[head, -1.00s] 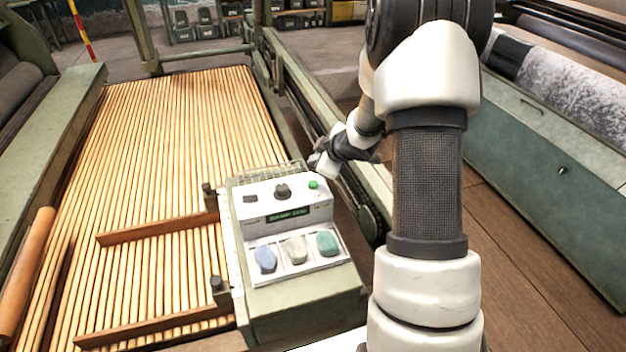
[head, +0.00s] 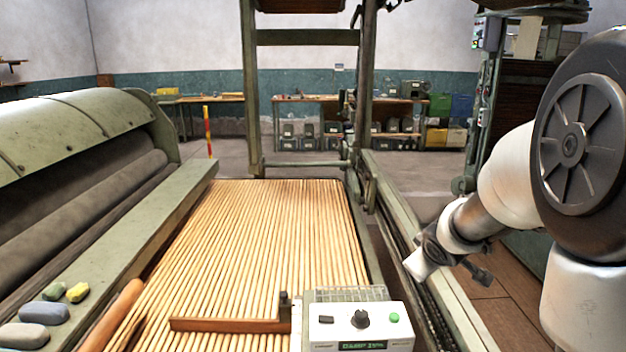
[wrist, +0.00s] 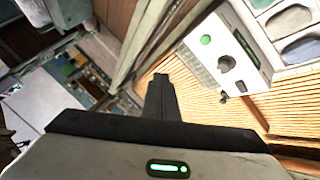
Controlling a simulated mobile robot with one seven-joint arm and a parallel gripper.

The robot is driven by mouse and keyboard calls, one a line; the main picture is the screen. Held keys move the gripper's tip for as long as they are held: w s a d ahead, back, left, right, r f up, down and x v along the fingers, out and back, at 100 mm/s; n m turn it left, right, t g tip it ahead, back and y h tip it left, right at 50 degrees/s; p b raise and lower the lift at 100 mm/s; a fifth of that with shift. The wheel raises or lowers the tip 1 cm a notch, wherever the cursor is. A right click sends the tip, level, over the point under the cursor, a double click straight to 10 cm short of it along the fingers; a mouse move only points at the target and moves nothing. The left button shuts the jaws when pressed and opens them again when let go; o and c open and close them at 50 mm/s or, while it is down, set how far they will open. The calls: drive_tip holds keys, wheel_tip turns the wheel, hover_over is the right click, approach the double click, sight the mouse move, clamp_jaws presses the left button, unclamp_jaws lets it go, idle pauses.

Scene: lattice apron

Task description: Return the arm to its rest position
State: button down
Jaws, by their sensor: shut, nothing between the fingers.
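My arm rises at the right of the head view, folded, with my gripper hanging beside the frame rail to the right of the slatted bed. In the wrist view my gripper (wrist: 162,82) shows as dark fingers together, with nothing between them. The fingers are apart from the control box (head: 358,328), a pale box with a black knob, a green button and a small lit display. The box also shows at the upper right of the wrist view (wrist: 228,48).
The slatted bed (head: 262,240) fills the middle, with a wooden bar (head: 225,325) across it. Benches and bins line the back wall. Open floor lies behind the bed.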

drive_tip(key=s+a+r+m+g+h, duration=0.1)
drive_tip(key=s+a+r+m, duration=0.1)
drive_tip(key=s+r, duration=0.3)
drive_tip(key=s+a+r+m, duration=0.1)
drive_tip(key=s+r+m, duration=0.1)
drive_tip(key=s, duration=0.6)
drive_tip(key=s+a+m+g+y, duration=0.15)
drive_tip(key=s+a, duration=0.25)
drive_tip(key=s, duration=0.4)
drive_tip(key=s+a+m+g+y, duration=0.1)
drive_tip(key=s+a+y, duration=0.1)
drive_tip(key=s+a, duration=0.45)
wheel_tip(320, 180, up, 15)
drive_tip(key=s+d+p, duration=0.1)
drive_tip(key=p, duration=1.4)
drive_tip(key=shift+s+d+r, duration=0.2)
drive_tip(key=shift+s+d, duration=0.05)
drive_tip(key=shift+d, duration=0.15)
drive_tip(key=shift+h, duration=0.25)
